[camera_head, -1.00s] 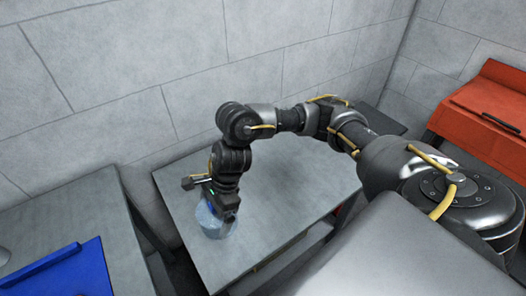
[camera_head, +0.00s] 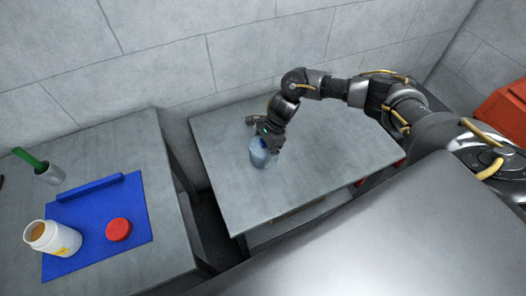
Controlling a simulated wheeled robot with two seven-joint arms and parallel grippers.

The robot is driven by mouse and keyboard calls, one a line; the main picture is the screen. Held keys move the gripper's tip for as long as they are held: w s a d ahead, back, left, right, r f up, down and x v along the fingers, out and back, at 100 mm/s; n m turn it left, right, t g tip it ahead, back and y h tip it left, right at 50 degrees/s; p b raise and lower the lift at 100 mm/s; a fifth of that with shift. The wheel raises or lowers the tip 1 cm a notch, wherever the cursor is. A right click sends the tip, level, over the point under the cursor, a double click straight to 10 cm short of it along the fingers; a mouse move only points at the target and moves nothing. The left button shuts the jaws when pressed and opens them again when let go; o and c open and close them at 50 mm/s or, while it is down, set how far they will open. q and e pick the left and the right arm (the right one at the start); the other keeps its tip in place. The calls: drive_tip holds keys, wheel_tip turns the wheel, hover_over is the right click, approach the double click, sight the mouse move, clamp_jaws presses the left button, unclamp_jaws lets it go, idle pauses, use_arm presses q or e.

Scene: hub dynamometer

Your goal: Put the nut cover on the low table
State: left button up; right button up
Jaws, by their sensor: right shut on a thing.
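My right gripper (camera_head: 266,136) reaches down over the grey low table (camera_head: 325,160) and is shut on a clear bluish, rounded piece (camera_head: 260,154), which looks like the nut cover. The piece is at the left part of the tabletop, low over it or on it; I cannot tell whether it touches. The fingers and wrist hide its upper right side. My left gripper is not in view.
Another table at left holds a blue mat (camera_head: 85,225) with a blue bar (camera_head: 90,188), a white jar (camera_head: 52,238) and a red lid (camera_head: 118,229). A green-handled tool (camera_head: 30,158) stands in a cup. A gap separates the tables. The low table's right is clear.

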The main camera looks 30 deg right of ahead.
sight(263, 153)
drive_tip(key=shift+w+d+f, duration=0.1)
drive_tip(key=shift+d+f, duration=0.1)
drive_tip(key=shift+f, duration=0.05)
wheel_tip(263, 153, down, 3)
drive_tip(key=shift+r, duration=0.1)
